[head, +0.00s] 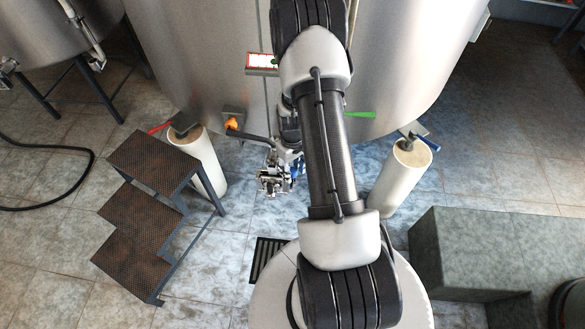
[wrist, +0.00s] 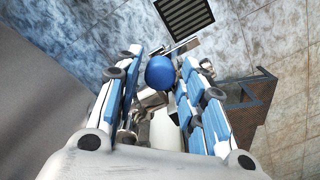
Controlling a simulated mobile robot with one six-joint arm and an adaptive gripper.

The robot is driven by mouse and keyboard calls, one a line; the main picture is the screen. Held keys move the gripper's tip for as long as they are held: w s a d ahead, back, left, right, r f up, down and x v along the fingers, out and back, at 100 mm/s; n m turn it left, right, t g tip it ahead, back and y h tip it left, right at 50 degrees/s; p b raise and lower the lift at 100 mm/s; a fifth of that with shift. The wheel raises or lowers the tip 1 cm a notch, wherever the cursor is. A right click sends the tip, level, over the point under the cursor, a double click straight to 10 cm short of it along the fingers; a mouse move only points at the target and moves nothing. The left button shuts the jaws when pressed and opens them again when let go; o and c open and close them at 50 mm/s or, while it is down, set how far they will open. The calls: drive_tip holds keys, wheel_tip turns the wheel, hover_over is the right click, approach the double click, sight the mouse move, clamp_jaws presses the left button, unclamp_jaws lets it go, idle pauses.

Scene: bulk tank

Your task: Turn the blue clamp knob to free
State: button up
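The round blue clamp knob (wrist: 160,72) shows in the wrist view between the two fingers of my gripper (wrist: 163,58). The fingers have blue-and-white pads, and narrow gaps show on both sides of the knob, so the gripper looks open around or just behind it; the depth is hard to judge. Metal clamp parts (wrist: 150,101) show below the knob, partly hidden by the fingers. In the head view my gripper (head: 277,180) is low in front of the large steel tank (head: 200,60). I cannot pick out the knob there.
A brown step stand (head: 145,215) is on the left. Pale cylinders stand at left (head: 205,165) and right (head: 400,178) under the tank. Red (head: 158,128), green (head: 360,115) and blue (head: 426,134) handles stick out. A floor drain (head: 266,255) and a grey-green block (head: 495,250) are near the front.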

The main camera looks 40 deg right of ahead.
drive_tip(key=shift+o, duration=0.7)
wheel_tip(320, 180, up, 12)
drive_tip(key=shift+r, duration=0.1)
idle(0.5)
wheel_tip(320, 180, up, 8)
drive_tip(key=f, duration=0.1)
hover_over(292, 170)
drive_tip(key=w+a, duration=0.1)
drive_tip(key=a, duration=0.3)
drive_tip(key=s+a+r+t, duration=0.2)
drive_tip(key=s+a+r, duration=0.1)
drive_tip(key=a+r, duration=0.65)
drive_tip(key=s+a+r+t, duration=0.2)
drive_tip(key=s+a+r, duration=0.8)
drive_tip(key=s, duration=0.3)
drive_tip(key=shift+s+a+r+n+t, duration=0.2)
drive_tip(key=shift+r+n+t, duration=0.1)
drive_tip(key=shift+n, duration=0.1)
